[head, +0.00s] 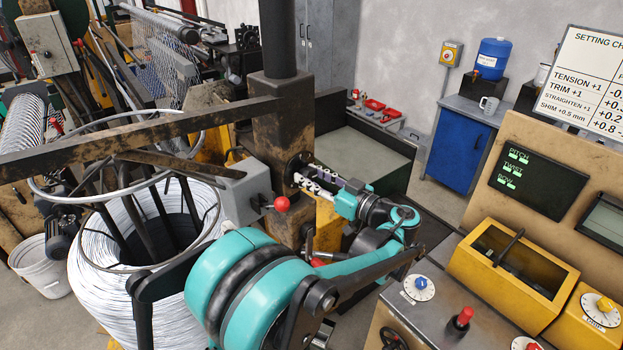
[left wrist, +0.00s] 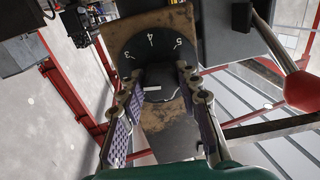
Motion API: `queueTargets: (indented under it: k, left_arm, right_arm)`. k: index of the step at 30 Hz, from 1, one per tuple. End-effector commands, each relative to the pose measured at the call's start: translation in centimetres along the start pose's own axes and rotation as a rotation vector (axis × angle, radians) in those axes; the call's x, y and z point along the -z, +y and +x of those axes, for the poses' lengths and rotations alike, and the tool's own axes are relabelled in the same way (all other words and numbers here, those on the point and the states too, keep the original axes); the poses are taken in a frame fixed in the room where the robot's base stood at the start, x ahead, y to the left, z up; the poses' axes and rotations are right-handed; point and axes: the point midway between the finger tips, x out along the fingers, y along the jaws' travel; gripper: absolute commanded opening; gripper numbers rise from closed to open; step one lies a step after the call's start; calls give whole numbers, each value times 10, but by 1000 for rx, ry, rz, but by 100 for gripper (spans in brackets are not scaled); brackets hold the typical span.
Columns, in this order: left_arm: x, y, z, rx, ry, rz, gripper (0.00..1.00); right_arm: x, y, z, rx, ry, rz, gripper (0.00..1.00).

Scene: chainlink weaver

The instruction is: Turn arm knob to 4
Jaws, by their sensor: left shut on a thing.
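The arm knob (left wrist: 160,78) is black and sits on a dark round dial (left wrist: 126,42) with white numerals on a worn, brownish post. The numerals 3, 4 and 5 show in the left wrist view, with 4 near the top middle. My left gripper (left wrist: 163,108) has its purple-padded fingers on both sides of the knob and is shut on it. A short white mark shows by the knob, but I cannot tell which number it reads. In the head view the left gripper (head: 308,184) reaches the dial (head: 297,166) on the post, its fingers partly hiding it. My right gripper is not in view.
A grey box (head: 245,190) with a red-ball lever (head: 281,204) stands just left of the gripper. A long dark bar (head: 140,135) crosses the wire coil (head: 110,275). A console (head: 450,315) with a blue knob (head: 420,283) lies at the lower right.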

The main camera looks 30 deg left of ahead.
Motion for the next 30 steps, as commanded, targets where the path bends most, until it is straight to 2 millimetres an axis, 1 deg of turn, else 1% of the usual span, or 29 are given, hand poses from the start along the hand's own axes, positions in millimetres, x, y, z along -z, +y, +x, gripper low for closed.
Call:
queueTargets:
  k: [12, 30]
  left_arm:
    - [-2, 0, 0, -4, 34, 381, 4]
    - [0, -1, 0, -12, 85, 947, 4]
  right_arm:
    - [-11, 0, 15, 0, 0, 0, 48]
    - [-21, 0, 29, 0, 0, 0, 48]
